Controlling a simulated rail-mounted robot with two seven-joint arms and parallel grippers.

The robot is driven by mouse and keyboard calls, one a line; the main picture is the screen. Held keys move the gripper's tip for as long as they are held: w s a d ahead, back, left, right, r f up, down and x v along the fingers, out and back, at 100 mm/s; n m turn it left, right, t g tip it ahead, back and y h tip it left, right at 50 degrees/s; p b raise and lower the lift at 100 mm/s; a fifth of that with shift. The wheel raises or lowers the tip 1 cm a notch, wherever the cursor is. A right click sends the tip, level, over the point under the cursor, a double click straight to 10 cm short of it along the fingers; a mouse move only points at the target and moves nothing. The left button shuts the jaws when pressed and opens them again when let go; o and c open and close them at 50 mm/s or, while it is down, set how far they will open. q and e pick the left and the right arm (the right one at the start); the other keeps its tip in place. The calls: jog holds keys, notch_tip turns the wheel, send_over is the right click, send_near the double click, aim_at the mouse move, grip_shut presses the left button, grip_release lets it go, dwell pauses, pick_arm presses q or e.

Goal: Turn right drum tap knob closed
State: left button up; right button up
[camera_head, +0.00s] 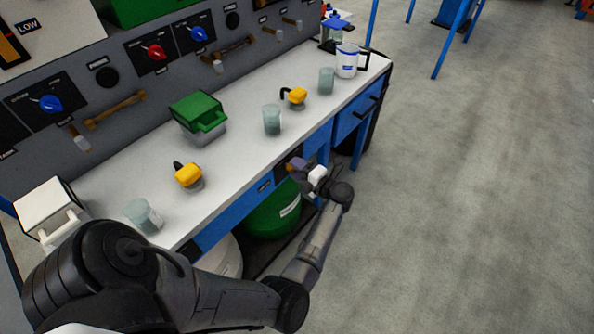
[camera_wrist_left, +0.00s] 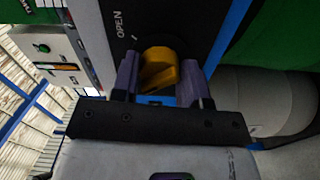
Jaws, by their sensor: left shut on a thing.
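The yellow tap knob (camera_wrist_left: 158,70) sits on a dark panel (camera_wrist_left: 188,22) with the word OPEN beside a small mark. My left gripper (camera_wrist_left: 160,80) has a purple finger on each side of the knob and is shut on it. In the head view my left gripper (camera_head: 299,165) is low at the bench front, above the green drum (camera_head: 275,215). The knob cannot be made out clearly there. A whitish drum (camera_head: 229,257) stands left of the green one, partly hidden by my arm. My right gripper is not in view.
The bench top (camera_head: 240,150) holds glass beakers (camera_head: 272,120), yellow-topped items (camera_head: 188,175), a green-lidded box (camera_head: 198,115) and a white jug (camera_head: 347,60). The floor (camera_head: 470,200) to the right is clear.

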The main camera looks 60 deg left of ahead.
pick_arm(q)
jog(key=shift+n, duration=0.5)
jog(key=shift+b, duration=0.3)
jog(key=o, duration=0.9)
jog(key=shift+d, duration=0.1)
jog(key=shift+p+v, duration=0.8)
jog(key=shift+v, duration=2.9)
